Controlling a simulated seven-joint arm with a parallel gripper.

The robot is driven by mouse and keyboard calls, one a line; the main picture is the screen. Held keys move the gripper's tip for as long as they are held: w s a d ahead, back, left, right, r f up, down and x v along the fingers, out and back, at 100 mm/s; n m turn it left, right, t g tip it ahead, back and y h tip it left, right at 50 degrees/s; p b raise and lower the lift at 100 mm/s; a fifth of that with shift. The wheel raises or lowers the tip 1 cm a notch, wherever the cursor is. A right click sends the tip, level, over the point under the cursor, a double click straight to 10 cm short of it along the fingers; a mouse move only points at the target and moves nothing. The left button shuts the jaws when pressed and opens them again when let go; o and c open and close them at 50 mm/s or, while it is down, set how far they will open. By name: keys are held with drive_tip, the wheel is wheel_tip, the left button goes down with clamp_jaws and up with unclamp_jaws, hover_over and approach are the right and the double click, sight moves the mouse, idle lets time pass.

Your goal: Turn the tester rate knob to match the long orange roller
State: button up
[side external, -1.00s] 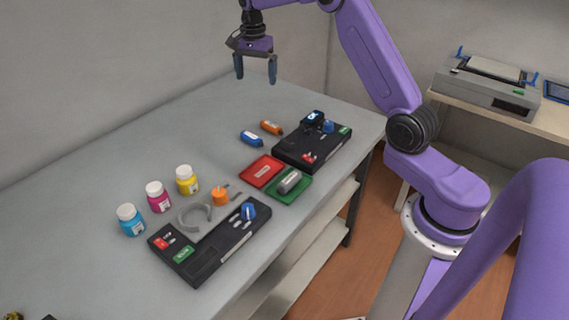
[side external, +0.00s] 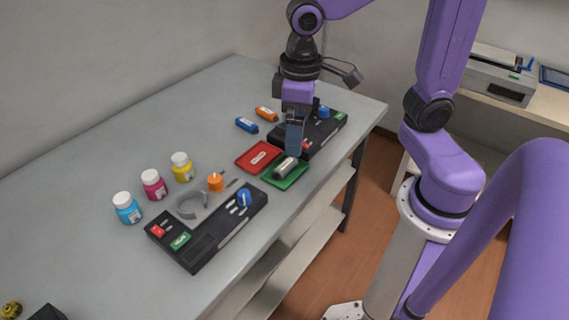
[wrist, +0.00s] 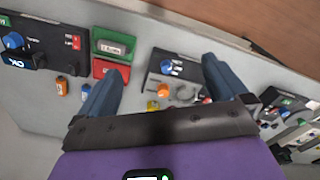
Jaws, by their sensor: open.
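An orange roller (side external: 266,114) lies on the grey table beside a shorter-looking blue one (side external: 246,125); both also show in the wrist view, the orange (wrist: 62,87) left of the blue (wrist: 85,88). Two black units bear blue knobs: the near unit's knob (side external: 244,197) and the far unit's knob (side external: 323,112). I cannot tell which is the rate knob. In the wrist view the near knob (wrist: 166,66) shows between my fingers. My gripper (side external: 293,142) is open and empty, pointing down, in front of the far unit's left part. Knob markings are too small to read.
A red tray (side external: 256,153) and a green tray (side external: 275,180) holding a grey roller (side external: 286,168) sit between the units. Cyan (side external: 127,208), magenta (side external: 153,184) and yellow (side external: 181,167) bottles, a grey ring (side external: 190,206) and an orange-topped piece (side external: 215,182) stand near the near unit.

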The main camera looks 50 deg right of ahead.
drive_tip(key=s+d+f+n, duration=0.2)
drive_tip(key=s+n, duration=0.4)
drive_tip(key=s, duration=0.5)
drive_tip(key=shift+s+d+f+n, duration=0.2)
drive_tip(key=shift+d+n, duration=0.1)
drive_tip(key=shift+d, duration=0.4)
drive_tip(key=shift+s+d+f, duration=0.1)
drive_tip(key=shift+s, duration=0.05)
drive_tip(key=c, duration=0.5)
drive_tip(key=shift+w, duration=0.25)
drive_tip(key=c, duration=0.5)
drive_tip(key=w+d+r+m, duration=0.1)
drive_tip(key=w+d+m, duration=0.1)
drive_tip(key=w+m, duration=0.75)
drive_tip(key=m, duration=1.8)
hover_over(324, 109)
drive_tip(key=f, duration=0.2)
wheel_tip(324, 109, down, 17)
